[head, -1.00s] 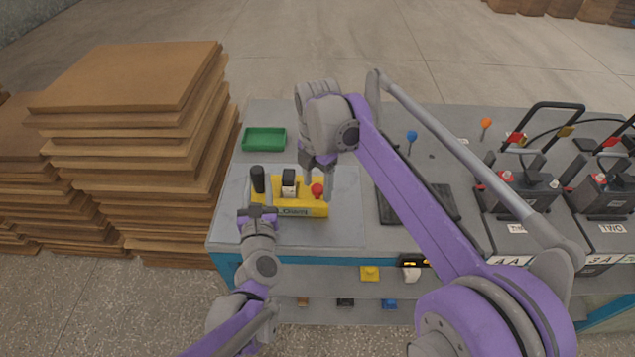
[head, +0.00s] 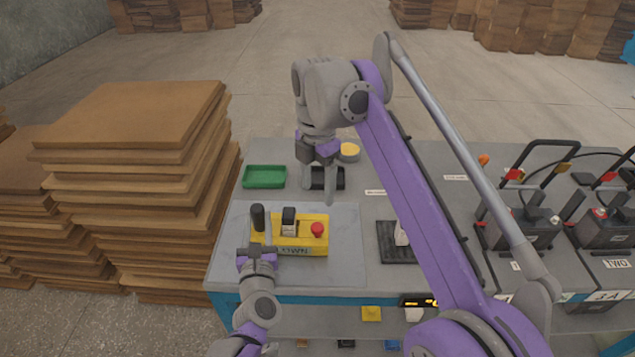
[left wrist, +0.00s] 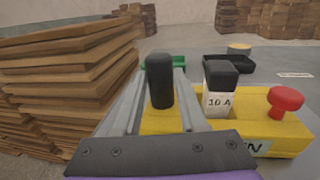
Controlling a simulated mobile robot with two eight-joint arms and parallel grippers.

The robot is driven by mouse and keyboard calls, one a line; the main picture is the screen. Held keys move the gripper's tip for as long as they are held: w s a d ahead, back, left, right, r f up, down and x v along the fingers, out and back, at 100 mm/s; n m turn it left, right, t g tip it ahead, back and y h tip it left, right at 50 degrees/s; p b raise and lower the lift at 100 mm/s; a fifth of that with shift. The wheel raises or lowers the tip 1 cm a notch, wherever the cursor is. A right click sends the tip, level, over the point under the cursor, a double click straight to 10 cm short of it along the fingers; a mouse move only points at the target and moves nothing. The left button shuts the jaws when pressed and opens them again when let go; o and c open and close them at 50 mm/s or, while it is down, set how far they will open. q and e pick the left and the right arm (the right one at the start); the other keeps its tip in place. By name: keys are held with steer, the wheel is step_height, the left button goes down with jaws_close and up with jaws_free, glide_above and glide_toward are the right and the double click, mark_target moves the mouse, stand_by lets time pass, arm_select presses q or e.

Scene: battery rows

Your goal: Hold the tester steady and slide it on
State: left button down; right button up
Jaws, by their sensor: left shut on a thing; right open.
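The yellow tester (head: 313,246) sits on a grey mat on the table, with a black upright post (head: 258,216) at its left end. A white block with a black top, marked 10 A (left wrist: 219,100), stands upright in its middle, and a red knob (head: 317,229) is at its right. My left gripper (head: 262,238) is shut on the black post; in the left wrist view its fingers lie on both sides of the post (left wrist: 160,80). My right gripper (head: 318,190) is open and empty, above and behind the tester, apart from it.
A green tray (head: 265,177) and a small black tray (head: 340,177) lie behind the tester. Boards are stacked (head: 130,160) at the left. Batteries with cables (head: 520,225) stand at the right. The mat (head: 343,220) is bare right of the tester.

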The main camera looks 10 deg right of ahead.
steer(key=shift+r, duration=0.3)
arm_select(q)
steer(key=shift+c, duration=1.9)
jaws_free()
steer(key=shift+s, duration=0.1)
steer(key=s, duration=1.1)
steer(key=shift+s+a, duration=0.4)
